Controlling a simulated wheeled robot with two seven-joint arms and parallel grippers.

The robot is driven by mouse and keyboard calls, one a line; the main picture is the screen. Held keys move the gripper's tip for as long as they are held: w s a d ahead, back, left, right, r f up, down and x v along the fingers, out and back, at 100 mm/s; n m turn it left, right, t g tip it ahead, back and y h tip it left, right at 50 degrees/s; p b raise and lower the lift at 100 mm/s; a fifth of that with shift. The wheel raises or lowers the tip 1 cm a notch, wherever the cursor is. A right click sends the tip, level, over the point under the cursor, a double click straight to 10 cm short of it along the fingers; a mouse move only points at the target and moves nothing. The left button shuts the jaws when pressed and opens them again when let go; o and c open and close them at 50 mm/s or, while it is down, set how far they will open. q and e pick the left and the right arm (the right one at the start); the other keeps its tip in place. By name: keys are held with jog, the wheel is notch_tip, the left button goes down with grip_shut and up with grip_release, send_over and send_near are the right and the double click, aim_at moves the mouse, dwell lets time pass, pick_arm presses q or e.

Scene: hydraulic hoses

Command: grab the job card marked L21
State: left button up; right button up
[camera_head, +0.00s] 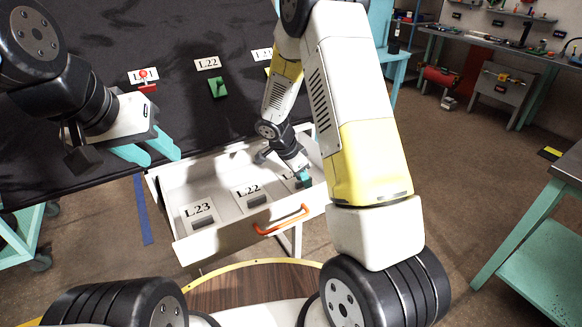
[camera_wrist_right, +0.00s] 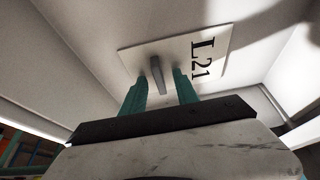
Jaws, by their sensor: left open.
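The job card marked L21 (camera_wrist_right: 205,55) lies on the floor of the open drawer (camera_head: 222,240), at its right end. It is a white plate with a grey upright tab (camera_wrist_right: 157,75). My right gripper (camera_wrist_right: 158,83) is open, its teal fingers on either side of the tab with visible gaps. In the head view my right gripper (camera_head: 303,180) reaches down into the drawer and hides much of this card. My left gripper (camera_head: 154,151) is open and empty, left of the drawer and above it, in front of the dark panel.
Cards L23 (camera_head: 202,212) and L22 (camera_head: 250,190) lie in the same drawer, left of L21. The drawer has an orange handle (camera_head: 284,221). A dark panel (camera_head: 180,115) behind carries labels, a red item (camera_head: 147,87) and a green item (camera_head: 217,87).

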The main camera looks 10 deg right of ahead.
grip_shut()
